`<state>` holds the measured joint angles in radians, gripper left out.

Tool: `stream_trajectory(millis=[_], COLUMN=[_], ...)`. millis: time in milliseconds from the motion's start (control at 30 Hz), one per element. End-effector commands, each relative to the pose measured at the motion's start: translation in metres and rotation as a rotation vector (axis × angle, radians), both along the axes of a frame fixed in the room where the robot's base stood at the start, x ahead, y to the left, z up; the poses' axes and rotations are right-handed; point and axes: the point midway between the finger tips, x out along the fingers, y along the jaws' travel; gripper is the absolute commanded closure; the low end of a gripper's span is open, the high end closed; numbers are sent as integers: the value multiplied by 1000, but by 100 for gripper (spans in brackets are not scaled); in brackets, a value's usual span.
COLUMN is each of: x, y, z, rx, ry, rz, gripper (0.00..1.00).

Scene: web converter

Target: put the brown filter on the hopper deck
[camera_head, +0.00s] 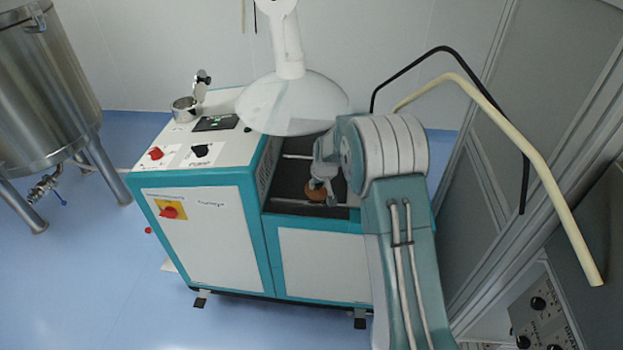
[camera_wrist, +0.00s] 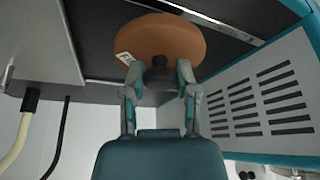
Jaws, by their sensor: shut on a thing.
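The brown filter (camera_head: 316,194) is a round disc low in the dark recess of the machine in the head view. In the wrist view the filter (camera_wrist: 168,36) shows a pale label on its edge and a dark knob in the middle. My gripper (camera_wrist: 159,74) is shut on it, with its two fingers around the knob. In the head view my gripper (camera_head: 320,182) reaches down into the recess, partly hidden by my arm. The dark hopper deck (camera_head: 287,182) lies behind and around the filter. I cannot tell whether the filter touches it.
A white funnel-shaped hood (camera_head: 292,103) hangs over the recess. A vented side wall (camera_wrist: 262,100) stands close beside the filter. The control top (camera_head: 180,140) with red and black knobs is left of the recess. Black and cream pipes (camera_head: 500,130) stand at right.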

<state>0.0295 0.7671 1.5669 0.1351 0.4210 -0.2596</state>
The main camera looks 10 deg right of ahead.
Motion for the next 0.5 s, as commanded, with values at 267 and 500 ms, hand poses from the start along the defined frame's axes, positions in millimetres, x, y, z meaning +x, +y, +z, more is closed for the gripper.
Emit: stream_trajectory(millis=[267, 500], x=[36, 58], y=[4, 6], z=[-19, -32], rx=[1, 2], ry=[-1, -1], rz=[1, 1], gripper=[100, 100])
